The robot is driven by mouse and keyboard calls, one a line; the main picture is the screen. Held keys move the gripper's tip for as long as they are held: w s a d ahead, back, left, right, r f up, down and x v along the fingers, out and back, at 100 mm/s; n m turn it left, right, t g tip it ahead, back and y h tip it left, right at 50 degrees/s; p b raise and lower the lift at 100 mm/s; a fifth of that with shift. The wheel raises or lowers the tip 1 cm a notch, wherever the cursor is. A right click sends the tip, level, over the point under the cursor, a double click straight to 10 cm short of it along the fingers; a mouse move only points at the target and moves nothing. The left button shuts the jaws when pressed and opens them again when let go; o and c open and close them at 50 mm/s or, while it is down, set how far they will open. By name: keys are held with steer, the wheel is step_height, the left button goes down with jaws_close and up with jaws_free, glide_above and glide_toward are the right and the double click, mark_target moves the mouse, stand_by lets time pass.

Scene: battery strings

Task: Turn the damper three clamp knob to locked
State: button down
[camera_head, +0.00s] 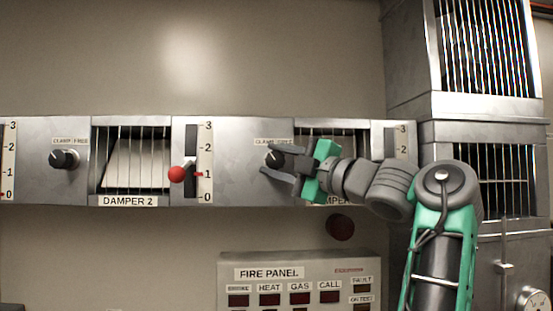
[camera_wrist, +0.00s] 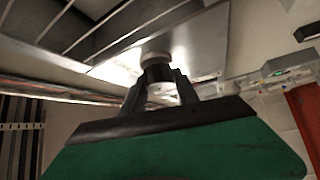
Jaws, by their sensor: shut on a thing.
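The damper three clamp knob (camera_head: 274,158) is a dark round knob on the metal panel, left of the damper three grille. A label reading roughly "CLAMP FREE" sits above it, partly covered by my gripper. My gripper (camera_head: 276,168) reaches in from the right with its fingers around the knob, shut on it. In the wrist view the fingers (camera_wrist: 160,92) close on the knob (camera_wrist: 155,60) against the panel. The knob's pointer direction is hard to tell. The damper three grille (camera_head: 325,132) and its name plate are partly hidden behind my gripper and arm.
Damper two's clamp knob (camera_head: 64,158), grille (camera_head: 130,160) and red-ended lever (camera_head: 177,174) are to the left. The fire panel (camera_head: 300,270) is below, with a dark red round fixture (camera_head: 340,227) above it. A metal cabinet (camera_head: 410,70) stands at the right. The wall above the dampers is clear.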

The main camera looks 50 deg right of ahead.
stand_by(0.4)
steer(key=c, duration=0.9)
jaws_free()
steer(key=shift+c, duration=0.2)
steer(key=shift+a+f, duration=0.1)
